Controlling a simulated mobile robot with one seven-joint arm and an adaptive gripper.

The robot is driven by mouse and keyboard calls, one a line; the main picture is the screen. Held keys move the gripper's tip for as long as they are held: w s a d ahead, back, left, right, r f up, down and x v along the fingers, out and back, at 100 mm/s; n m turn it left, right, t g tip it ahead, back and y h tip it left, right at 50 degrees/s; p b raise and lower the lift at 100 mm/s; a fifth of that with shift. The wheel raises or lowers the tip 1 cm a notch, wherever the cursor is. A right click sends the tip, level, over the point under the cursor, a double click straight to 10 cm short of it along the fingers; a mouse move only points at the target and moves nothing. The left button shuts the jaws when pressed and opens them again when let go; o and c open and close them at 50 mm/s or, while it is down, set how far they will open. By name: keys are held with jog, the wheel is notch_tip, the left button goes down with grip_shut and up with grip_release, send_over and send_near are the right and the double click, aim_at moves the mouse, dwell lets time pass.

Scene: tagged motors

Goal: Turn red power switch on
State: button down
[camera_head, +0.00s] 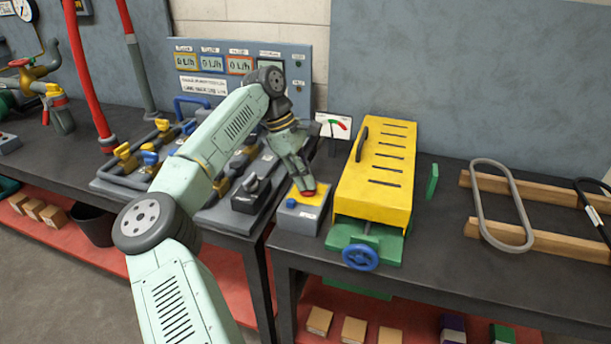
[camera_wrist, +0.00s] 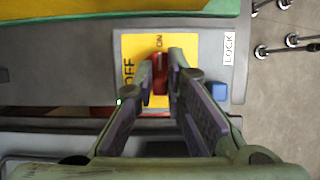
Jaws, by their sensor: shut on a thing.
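The red power switch (camera_wrist: 160,72) sits on a yellow plate (camera_wrist: 128,48) marked OFF and ON in the wrist view. My gripper (camera_wrist: 161,80) is shut on the switch, one finger on each side of it. The switch handle lies close to the ON marking. In the head view the red switch (camera_head: 308,192) shows at the tip of my gripper (camera_head: 306,186), on top of a grey box (camera_head: 297,218). A blue button (camera_wrist: 221,92) is beside the yellow plate, near a LOCK label (camera_wrist: 229,48).
A yellow machine (camera_head: 375,175) with a blue handwheel (camera_head: 361,257) stands right of the grey box. A black lever unit (camera_head: 252,194) is close on the left. A gauge (camera_head: 335,126) and a display panel (camera_head: 240,75) stand behind. Belts on wooden rails (camera_head: 540,240) lie farther right.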

jog(key=shift+f, duration=0.15)
jog(key=c, duration=1.6)
grip_release()
jog(key=shift+c, duration=0.2)
jog(key=v, duration=1.2)
